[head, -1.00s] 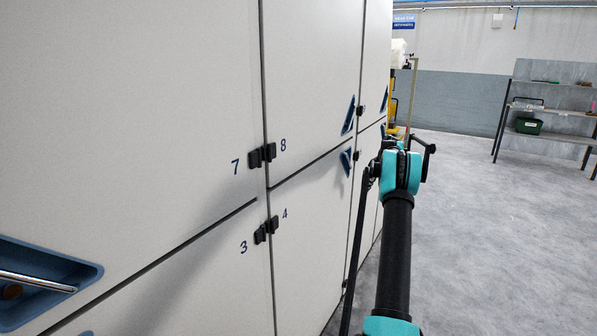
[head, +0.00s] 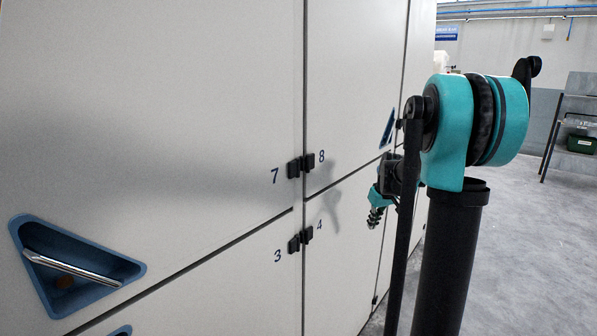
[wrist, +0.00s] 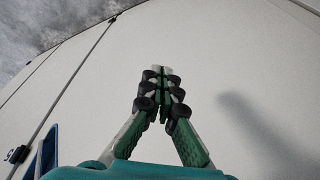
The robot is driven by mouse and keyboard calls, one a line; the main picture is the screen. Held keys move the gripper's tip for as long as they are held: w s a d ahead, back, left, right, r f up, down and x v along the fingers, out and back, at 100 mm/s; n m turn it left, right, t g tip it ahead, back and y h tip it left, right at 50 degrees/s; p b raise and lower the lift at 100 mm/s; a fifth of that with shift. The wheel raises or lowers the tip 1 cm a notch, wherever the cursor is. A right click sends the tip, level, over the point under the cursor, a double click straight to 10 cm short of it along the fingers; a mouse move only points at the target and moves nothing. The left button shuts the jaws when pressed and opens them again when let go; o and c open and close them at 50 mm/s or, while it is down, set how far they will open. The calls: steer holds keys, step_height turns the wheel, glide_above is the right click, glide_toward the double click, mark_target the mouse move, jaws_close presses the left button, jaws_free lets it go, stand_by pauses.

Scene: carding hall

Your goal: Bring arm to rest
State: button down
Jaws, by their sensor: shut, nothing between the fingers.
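My gripper (wrist: 161,78) shows in the wrist view with its green and grey fingers together and nothing between them. In the head view my gripper (head: 374,217) hangs low behind my arm, partly hidden by it, in front of the pale cabinet doors. My arm (head: 462,130) is folded up high, its teal and black elbow at the right of the head view. I cannot tell from the pictures whether the fingers touch the door.
A wall of pale cabinet doors (head: 170,110) numbered 3, 4, 7 and 8 fills the left. A blue triangular recess (head: 125,270) holds a metal handle. Black latches (head: 300,167) sit at the door seams. Open grey floor (head: 530,240) lies right; a shelf rack (head: 553,135) stands beyond.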

steer(key=s+a+f+m, duration=0.1)
steer(key=s+a+f, duration=0.1)
steer(key=s, duration=0.8)
steer(key=s+a+f+m, duration=0.1)
steer(key=s+f, duration=0.4)
steer(key=s, duration=0.5)
steer(key=s+a+f+m+h, duration=0.1)
steer(key=s+a+f, duration=0.2)
steer(key=s, duration=0.7)
steer(key=shift+s+a+f+m+t, duration=0.2)
steer(key=shift+s+a+m+t, duration=0.1)
steer(key=shift+a+t, duration=0.1)
steer(key=shift+w, duration=0.1)
